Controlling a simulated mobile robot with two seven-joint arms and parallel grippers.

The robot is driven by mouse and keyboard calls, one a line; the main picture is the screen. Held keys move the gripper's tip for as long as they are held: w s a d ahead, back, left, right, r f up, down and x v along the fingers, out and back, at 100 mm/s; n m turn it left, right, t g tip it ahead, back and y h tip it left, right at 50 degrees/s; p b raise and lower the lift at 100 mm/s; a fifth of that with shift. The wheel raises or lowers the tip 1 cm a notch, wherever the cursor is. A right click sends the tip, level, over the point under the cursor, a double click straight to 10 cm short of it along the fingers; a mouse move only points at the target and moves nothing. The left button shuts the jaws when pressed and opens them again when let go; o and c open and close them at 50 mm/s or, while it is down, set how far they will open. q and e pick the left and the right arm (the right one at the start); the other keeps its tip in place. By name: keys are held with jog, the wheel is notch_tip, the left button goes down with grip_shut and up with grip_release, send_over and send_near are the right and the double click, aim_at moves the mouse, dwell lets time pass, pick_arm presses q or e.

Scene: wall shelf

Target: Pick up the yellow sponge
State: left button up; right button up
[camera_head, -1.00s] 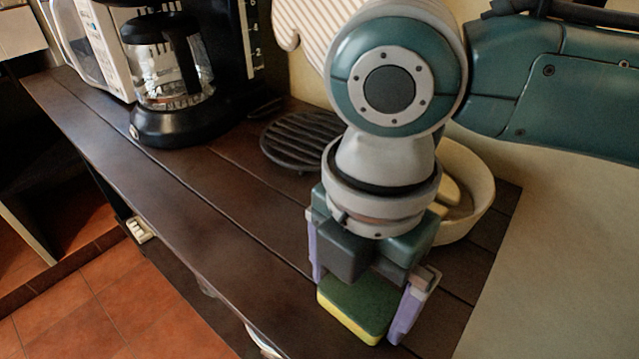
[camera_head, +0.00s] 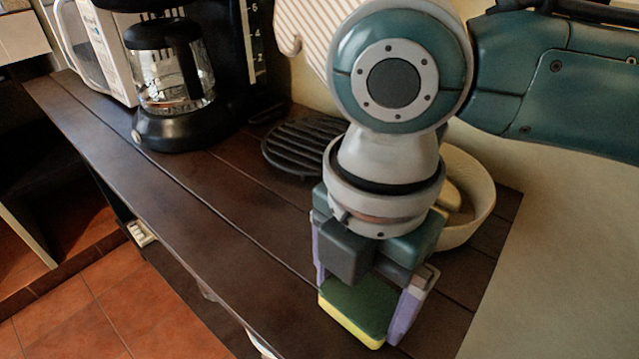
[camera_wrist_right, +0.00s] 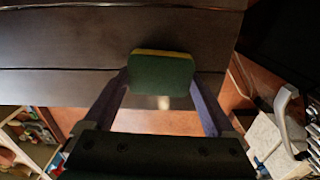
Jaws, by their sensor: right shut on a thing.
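The yellow sponge (camera_head: 357,309) has a green top and a yellow lower layer. It is at the near end of the dark wooden shelf in the head view, between the purple fingers of my right gripper (camera_head: 362,300). The right wrist view shows the sponge (camera_wrist_right: 161,74) between the two fingertips of the right gripper (camera_wrist_right: 160,82), which is shut on it. I cannot tell whether the sponge still touches the shelf. My left gripper is not in view.
The wooden shelf (camera_head: 190,205) is clear to the left of the gripper. A pale bowl (camera_head: 480,195) stands close behind the gripper. A dark round trivet (camera_head: 290,150), a coffee maker (camera_head: 175,125) and a white microwave (camera_head: 105,55) stand farther back. A wall borders the right.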

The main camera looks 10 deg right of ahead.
aim_at(360, 299)
notch_tip(360, 299, up, 19)
jog(key=p, duration=0.3)
jog(key=shift+r+p, duration=0.2)
jog(key=shift+p, duration=0.15)
